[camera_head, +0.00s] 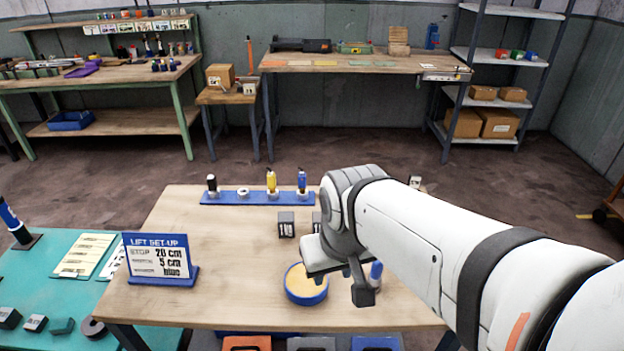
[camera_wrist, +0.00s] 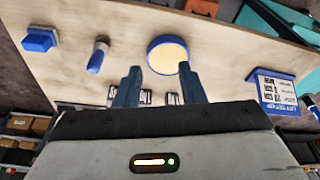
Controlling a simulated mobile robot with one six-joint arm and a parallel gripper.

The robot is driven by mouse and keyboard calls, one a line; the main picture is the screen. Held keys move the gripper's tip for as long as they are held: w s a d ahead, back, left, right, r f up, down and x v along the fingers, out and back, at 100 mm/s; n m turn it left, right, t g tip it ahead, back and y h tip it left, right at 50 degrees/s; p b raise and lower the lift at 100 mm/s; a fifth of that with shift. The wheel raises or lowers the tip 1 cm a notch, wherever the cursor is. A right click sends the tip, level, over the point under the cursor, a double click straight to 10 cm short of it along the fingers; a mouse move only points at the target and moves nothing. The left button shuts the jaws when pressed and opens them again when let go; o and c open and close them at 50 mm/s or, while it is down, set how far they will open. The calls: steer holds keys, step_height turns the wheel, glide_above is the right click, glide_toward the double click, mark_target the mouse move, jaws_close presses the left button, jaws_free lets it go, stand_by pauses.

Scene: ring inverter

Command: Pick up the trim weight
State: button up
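No thing is plainly marked as the trim weight. Two small dark blocks with pale markings stand on the wooden table: one dark block (camera_head: 286,225) is in clear view, and a second dark block (camera_head: 316,222) is partly hidden by my arm. In the wrist view a dark block (camera_wrist: 145,97) and another dark block (camera_wrist: 172,99) show beyond the gap between my fingers. My gripper (camera_wrist: 159,68) is open, its two fingers apart with nothing held. It hangs over the table, beside a round blue-rimmed dish (camera_head: 306,298) with a tan inside.
A blue rack (camera_head: 225,198) with several upright pieces lies along the table's far edge. A sign (camera_head: 160,258) stands at the left. A blue-and-white handled piece (camera_wrist: 97,57) is near the dish. A teal bench (camera_head: 40,285) with several dark pieces adjoins. The table's centre-left is clear.

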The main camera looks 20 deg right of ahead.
steer(key=shift+o, duration=0.5)
steer(key=shift+d, duration=0.2)
steer(key=o, duration=0.6)
steer(key=w+d+f+b, duration=0.2)
steer(key=w, duration=0.2)
steer(key=w+d+f+m+t+b, duration=0.1)
steer(key=w+d+f+b, duration=0.1)
steer(key=w, duration=0.3)
steer(key=w+d+f+m+b, duration=0.1)
steer(key=w+d+f+b, duration=0.1)
steer(key=w, duration=0.3)
steer(key=shift+d+f+t+h+b, duration=0.25)
steer(key=shift+t+h+b, duration=0.15)
steer(key=shift+b, duration=0.2)
steer(key=shift+c, duration=0.2)
steer(key=shift+m+t+h, duration=0.5)
steer(key=shift+m+t, duration=0.1)
steer(key=shift+m, duration=0.1)
steer(key=shift+w+d+f+b, duration=0.55)
steer(key=shift+w+d+f, duration=1.1)
steer(key=shift+w+f, duration=0.35)
steer(key=shift+w+d+f+b, duration=0.6)
steer(key=shift+w+d+f, duration=1.1)
steer(key=shift+w, duration=0.45)
steer(key=shift+w+d+f+b, duration=0.55)
steer(key=shift+w+d+f, duration=1)
steer(key=shift+w+f, duration=0.5)
